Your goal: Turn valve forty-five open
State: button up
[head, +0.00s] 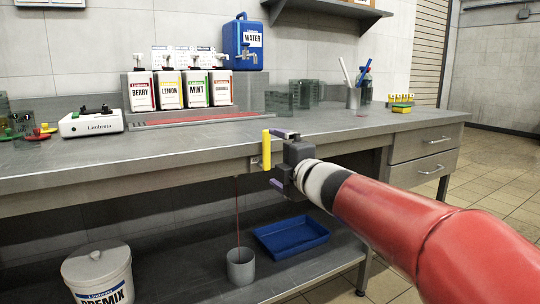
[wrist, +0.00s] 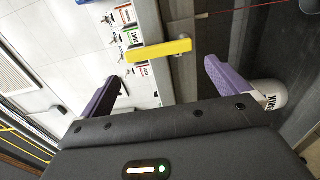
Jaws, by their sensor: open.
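A yellow valve handle (head: 266,149) stands upright at the front edge of the grey bench (head: 190,159), on a small bracket. I see no number on it. A thin red line hangs below it to a grey cup (head: 240,267) on the lower shelf. My gripper (head: 279,160) is open and faces the handle from the right. In the wrist view, the yellow handle (wrist: 158,51) lies crosswise just ahead of the gap between the two purple fingers of my gripper (wrist: 163,76). Nothing is between the pads.
Dispensers marked BERRY (head: 141,92), LEMON, MINT and another stand at the back with a blue WATER tank (head: 243,45). A white device (head: 91,123) sits at left. Below are a blue tray (head: 291,237) and a PREMIX bucket (head: 98,268). The floor at right is clear.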

jog(key=v, duration=0.3)
jog(key=s+d+f+m+g+h+p, duration=0.2)
jog(key=s+d+m+h+p, duration=0.75)
jog(key=d+m, duration=0.7)
jog(key=s+f+m+g+p, duration=0.1)
jog(key=s+f+m+g, duration=0.2)
jog(key=s, duration=0.7)
jog(key=s+f+m+g+p, duration=0.1)
jog(key=s+f+m+g, duration=0.3)
jog(key=s+f, duration=0.3)
jog(key=s+m, duration=0.1)
jog(key=s, duration=0.1)
jog(key=shift+s+d, duration=0.4)
